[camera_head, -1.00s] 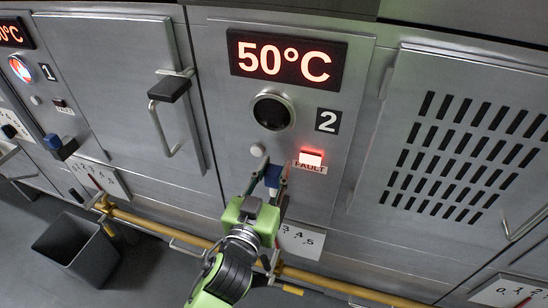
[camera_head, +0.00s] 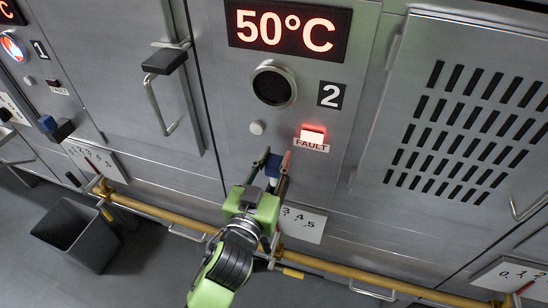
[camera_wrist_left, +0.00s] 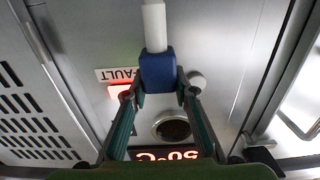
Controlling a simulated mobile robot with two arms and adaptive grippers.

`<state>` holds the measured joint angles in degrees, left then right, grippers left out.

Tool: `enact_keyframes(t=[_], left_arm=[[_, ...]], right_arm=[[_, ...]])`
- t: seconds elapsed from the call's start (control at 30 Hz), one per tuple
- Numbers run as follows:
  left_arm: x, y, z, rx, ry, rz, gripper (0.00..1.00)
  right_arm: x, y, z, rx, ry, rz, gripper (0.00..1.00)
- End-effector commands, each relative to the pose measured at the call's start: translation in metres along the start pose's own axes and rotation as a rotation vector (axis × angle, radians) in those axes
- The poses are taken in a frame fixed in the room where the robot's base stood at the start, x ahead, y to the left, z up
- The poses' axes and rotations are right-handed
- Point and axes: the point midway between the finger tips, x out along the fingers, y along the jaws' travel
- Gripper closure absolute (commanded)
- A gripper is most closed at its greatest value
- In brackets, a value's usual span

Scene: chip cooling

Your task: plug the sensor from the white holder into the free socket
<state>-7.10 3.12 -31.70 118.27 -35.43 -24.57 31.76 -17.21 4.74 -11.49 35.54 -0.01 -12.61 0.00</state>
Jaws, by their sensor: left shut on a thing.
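My left gripper (camera_head: 273,163) is shut on a small dark blue block (camera_head: 273,165), which I take to be the sensor's body. In the left wrist view the blue block (camera_wrist_left: 157,72) sits between the two fingertips (camera_wrist_left: 157,93). A white rod (camera_wrist_left: 154,26) runs from it to the top edge of that view. The gripper is in front of panel 2, below and left of the lit FAULT lamp (camera_head: 312,136). Whether the block touches the panel cannot be told. I cannot make out a free socket or the white holder. My right gripper is not in view.
A round dark port (camera_head: 273,86) and a pale round button (camera_head: 256,127) are on the panel above the gripper. A yellow pipe (camera_head: 160,208) runs along the front below. A grey bin (camera_head: 75,235) stands on the floor at left. A door handle (camera_head: 160,105) sticks out.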

Motion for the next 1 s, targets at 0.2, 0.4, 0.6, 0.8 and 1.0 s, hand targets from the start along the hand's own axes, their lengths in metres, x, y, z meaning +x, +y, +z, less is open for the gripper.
enact_keyframes(t=[0.2,0.4,0.6,0.8,1.0], left_arm=[[0.0,0.0,0.019,-0.002,-0.001,-0.001,0.97],[0.0,0.0,0.02,-0.001,0.0,-0.001,0.97],[0.0,0.0,0.019,0.0,0.0,0.0,0.97],[0.0,0.0,0.019,-0.001,0.0,-0.001,0.97],[0.0,0.0,0.019,0.0,0.001,0.0,0.97]], right_arm=[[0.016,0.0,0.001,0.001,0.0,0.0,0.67],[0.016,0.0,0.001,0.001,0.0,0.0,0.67],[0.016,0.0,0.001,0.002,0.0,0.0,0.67],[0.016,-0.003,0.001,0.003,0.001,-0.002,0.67],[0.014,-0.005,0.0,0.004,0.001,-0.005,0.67]])
